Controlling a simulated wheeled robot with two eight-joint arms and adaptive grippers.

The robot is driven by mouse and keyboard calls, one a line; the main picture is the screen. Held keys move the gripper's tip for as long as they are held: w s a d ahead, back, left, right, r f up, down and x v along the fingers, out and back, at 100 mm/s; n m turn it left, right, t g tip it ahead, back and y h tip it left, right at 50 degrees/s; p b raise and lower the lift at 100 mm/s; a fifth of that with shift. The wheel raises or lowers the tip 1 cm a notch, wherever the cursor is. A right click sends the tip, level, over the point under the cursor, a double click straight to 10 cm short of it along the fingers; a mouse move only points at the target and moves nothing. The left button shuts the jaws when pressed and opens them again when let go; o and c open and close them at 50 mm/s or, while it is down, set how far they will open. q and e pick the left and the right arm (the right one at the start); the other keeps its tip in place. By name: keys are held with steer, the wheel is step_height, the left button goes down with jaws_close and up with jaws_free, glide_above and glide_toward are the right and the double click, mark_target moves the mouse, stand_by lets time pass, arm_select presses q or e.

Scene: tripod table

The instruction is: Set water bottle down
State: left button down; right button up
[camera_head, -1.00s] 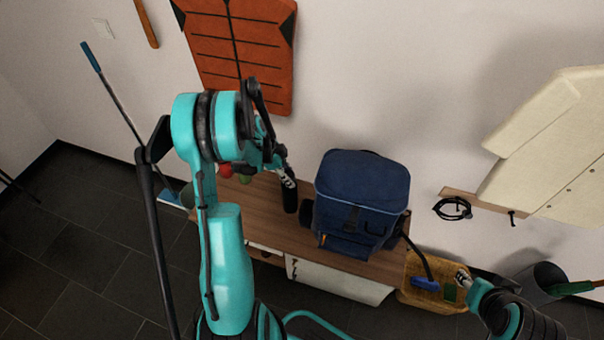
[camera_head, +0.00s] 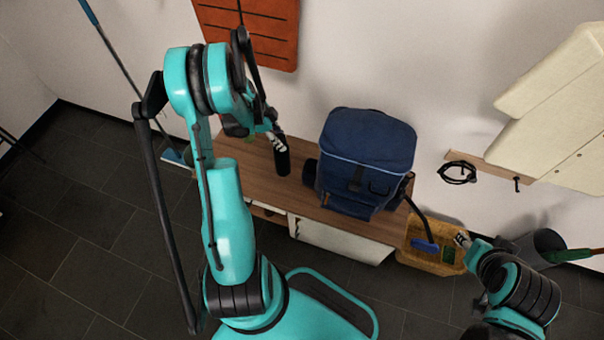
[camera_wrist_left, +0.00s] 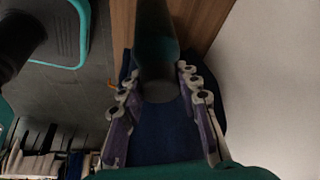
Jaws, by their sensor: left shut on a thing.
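The water bottle (camera_head: 282,162) is dark, nearly black, and looks upright at the wooden table, left of the blue backpack. My left gripper (camera_head: 277,138) is shut on its upper part, reaching it from above. In the left wrist view the bottle (camera_wrist_left: 155,45) runs between the two fingers of the left gripper (camera_wrist_left: 160,85). I cannot tell whether its base touches the tabletop. The table (camera_head: 240,165) has a brown wooden top. My right gripper (camera_head: 462,240) is at the right, by the yellow tray; its jaw opening is too small to tell.
The blue backpack (camera_head: 365,155) stands on the table, with a dark round thing at its left side. A yellow tray (camera_head: 405,250) holding a blue-headed brush adjoins the table's right end. A grey bucket (camera_head: 545,245) is at far right. Tabletop left of the bottle looks partly clear.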

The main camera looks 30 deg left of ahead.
arm_select(q)
steer(key=shift+w+d+f, duration=0.35)
steer(key=shift+d+f, duration=0.05)
steer(key=shift+d, duration=0.15)
steer(key=shift+w+f+b, duration=0.1)
steer(key=shift+f+b, duration=0.05)
steer(key=shift+b, duration=0.15)
steer(key=s+a+f+b, duration=0.3)
steer(key=a+f+b, duration=0.3)
steer(key=a+f, duration=0.4)
steer(key=shift+s+a+f, duration=0.25)
steer(key=shift+a+f, duration=0.05)
steer(key=shift+f, duration=0.2)
steer(key=c, duration=1.1)
jaws_free()
